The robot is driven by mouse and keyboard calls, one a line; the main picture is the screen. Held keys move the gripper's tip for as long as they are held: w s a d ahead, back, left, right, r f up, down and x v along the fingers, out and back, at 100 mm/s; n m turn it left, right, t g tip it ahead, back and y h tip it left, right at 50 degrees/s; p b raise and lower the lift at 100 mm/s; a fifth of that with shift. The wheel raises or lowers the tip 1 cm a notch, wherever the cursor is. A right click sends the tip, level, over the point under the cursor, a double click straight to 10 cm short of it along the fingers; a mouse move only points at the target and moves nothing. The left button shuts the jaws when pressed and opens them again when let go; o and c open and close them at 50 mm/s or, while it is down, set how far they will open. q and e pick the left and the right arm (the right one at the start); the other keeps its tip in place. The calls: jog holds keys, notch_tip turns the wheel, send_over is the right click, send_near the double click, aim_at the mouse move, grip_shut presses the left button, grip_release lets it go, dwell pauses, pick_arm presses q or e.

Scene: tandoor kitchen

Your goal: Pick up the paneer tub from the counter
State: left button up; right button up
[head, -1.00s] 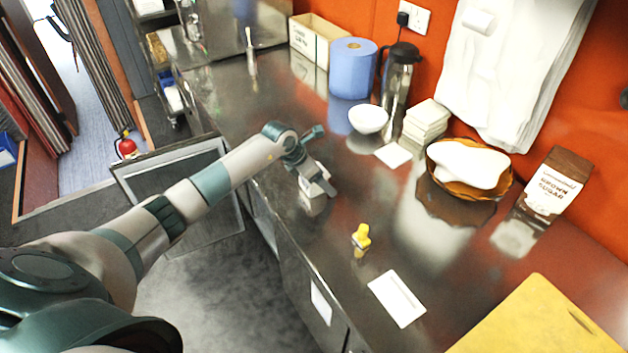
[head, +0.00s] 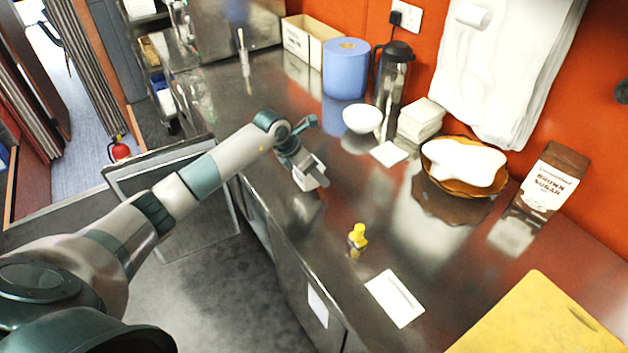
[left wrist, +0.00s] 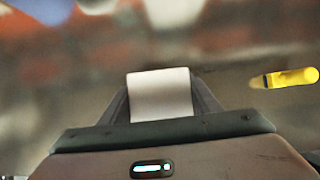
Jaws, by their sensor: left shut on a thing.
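The paneer tub (head: 311,179) is a small white block-like container near the counter's front edge, left of the middle in the head view. My left gripper (head: 308,170) is shut on it from above. The tub appears slightly tilted and a little above the steel counter (head: 262,97), with its reflection below. In the left wrist view the tub (left wrist: 160,95) shows as a plain white face between the two dark fingers. The arm and fingers hide part of it in the head view. My right gripper is not in view.
Behind stand a white bowl (head: 362,119), a dark flask (head: 393,85), a blue roll (head: 345,70) and a basket (head: 462,187). A yellow board (head: 530,318) is at the right front.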

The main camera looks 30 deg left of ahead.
pick_arm(q)
jog(key=w+d+r+b, duration=0.1)
jog(key=d+r+b, duration=0.4)
jog(key=d+r, duration=0.3)
jog(key=d, duration=0.3)
jog(key=shift+d, duration=0.35)
